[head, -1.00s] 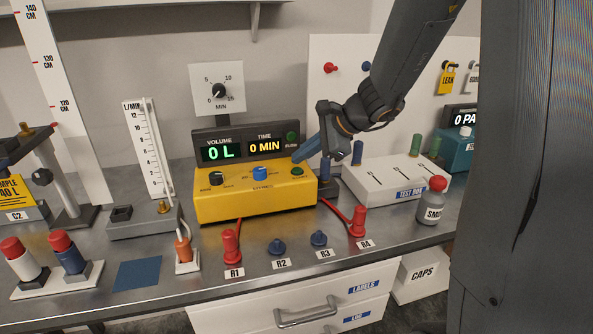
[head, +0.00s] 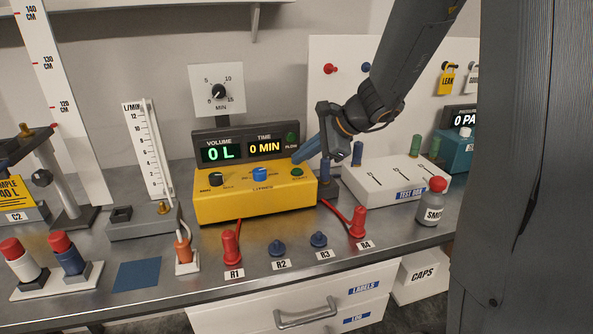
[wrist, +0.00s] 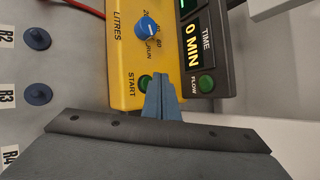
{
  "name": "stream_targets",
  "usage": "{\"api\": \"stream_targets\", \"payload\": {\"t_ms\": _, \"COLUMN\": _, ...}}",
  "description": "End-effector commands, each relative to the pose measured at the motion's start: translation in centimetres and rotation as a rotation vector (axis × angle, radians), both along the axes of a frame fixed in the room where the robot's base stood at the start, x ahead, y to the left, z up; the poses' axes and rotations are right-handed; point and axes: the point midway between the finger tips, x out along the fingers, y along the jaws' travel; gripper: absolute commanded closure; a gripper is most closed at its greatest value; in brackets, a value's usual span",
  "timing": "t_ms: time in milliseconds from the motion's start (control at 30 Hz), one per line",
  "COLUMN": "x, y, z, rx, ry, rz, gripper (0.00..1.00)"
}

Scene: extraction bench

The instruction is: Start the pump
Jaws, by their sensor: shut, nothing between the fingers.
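The yellow pump box (head: 240,207) stands on the bench with a black knob (head: 216,179), a blue knob (head: 260,174) and a green START button (head: 297,172). My gripper (head: 295,161) is shut and empty, its blue fingers slanting down to just above the START button. In the wrist view the fingertips (wrist: 158,80) overlap the edge of the START button (wrist: 144,83); I cannot tell whether they touch it. The display (head: 247,149) reads 0 L and 0 MIN. The green FLOW lamp (head: 291,138) looks dark.
Red plugs R1 (head: 231,248) and R4 (head: 358,222) and blue knobs stand in front. A flowmeter (head: 151,150) is to the left.

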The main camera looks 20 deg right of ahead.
Motion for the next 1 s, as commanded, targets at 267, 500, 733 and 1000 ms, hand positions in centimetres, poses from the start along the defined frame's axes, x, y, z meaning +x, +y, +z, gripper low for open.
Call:
{"api": "stream_targets", "payload": {"t_ms": 267, "x": 0.00, "y": 0.00, "z": 0.00, "rx": 0.000, "ry": 0.000, "rz": 0.000, "gripper": 1.00}}
{"api": "stream_targets", "payload": {"t_ms": 500, "x": 0.00, "y": 0.00, "z": 0.00, "rx": 0.000, "ry": 0.000, "rz": 0.000, "gripper": 1.00}}
{"api": "stream_targets", "payload": {"t_ms": 733, "x": 0.02, "y": -0.01, "z": -0.38, "rx": 0.000, "ry": 0.000, "rz": 0.000, "gripper": 1.00}}
{"api": "stream_targets", "payload": {"t_ms": 1000, "x": 0.00, "y": -0.01, "z": -0.88, "rx": 0.000, "ry": 0.000, "rz": 0.000, "gripper": 1.00}}
